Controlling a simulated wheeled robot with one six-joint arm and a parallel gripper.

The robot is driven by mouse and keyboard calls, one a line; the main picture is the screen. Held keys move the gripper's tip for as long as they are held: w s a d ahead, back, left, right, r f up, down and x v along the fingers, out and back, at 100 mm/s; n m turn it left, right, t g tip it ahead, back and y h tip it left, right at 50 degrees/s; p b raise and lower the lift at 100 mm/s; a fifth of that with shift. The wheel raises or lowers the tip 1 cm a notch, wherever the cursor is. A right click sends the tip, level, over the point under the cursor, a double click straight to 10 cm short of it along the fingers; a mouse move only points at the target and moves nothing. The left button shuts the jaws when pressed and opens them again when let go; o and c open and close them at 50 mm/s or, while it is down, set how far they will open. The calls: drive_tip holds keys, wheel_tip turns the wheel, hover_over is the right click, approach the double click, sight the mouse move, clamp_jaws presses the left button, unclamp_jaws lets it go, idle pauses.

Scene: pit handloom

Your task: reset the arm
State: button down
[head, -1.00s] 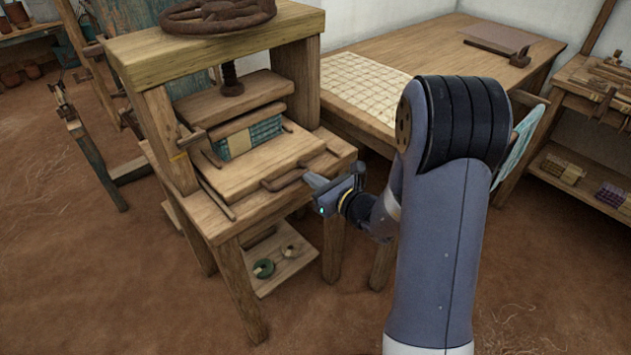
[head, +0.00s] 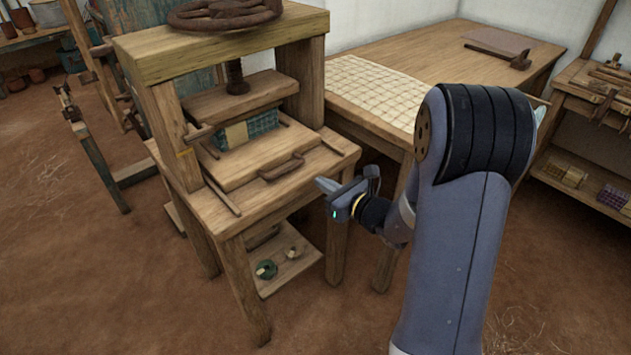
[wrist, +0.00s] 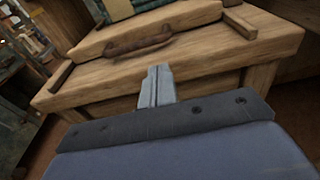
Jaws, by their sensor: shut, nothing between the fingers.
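My gripper (head: 322,186) is shut and empty, in the air just off the front right corner of the wooden press (head: 240,241). In the wrist view its closed fingers (wrist: 157,85) point at the press's front edge. The curved handle (head: 282,167) on the press's sliding board lies to the left of the fingertips, apart from them. The handle also shows in the wrist view (wrist: 138,45), beyond the fingers.
A wooden table (head: 430,62) with a checked cloth (head: 376,90) stands behind my arm. A mallet (head: 497,56) lies on its far part. A shelf unit (head: 580,190) stands at the right. The press's lower shelf (head: 290,270) holds small rings. The earth floor in front is open.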

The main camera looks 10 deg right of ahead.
drive_tip(key=f+v, duration=0.1)
drive_tip(key=v, duration=0.6)
drive_tip(key=shift+s+d+r+p, duration=0.25)
drive_tip(key=shift+d+r+p, duration=0.1)
drive_tip(key=shift+r, duration=0.1)
drive_tip(key=shift+w+a, duration=0.1)
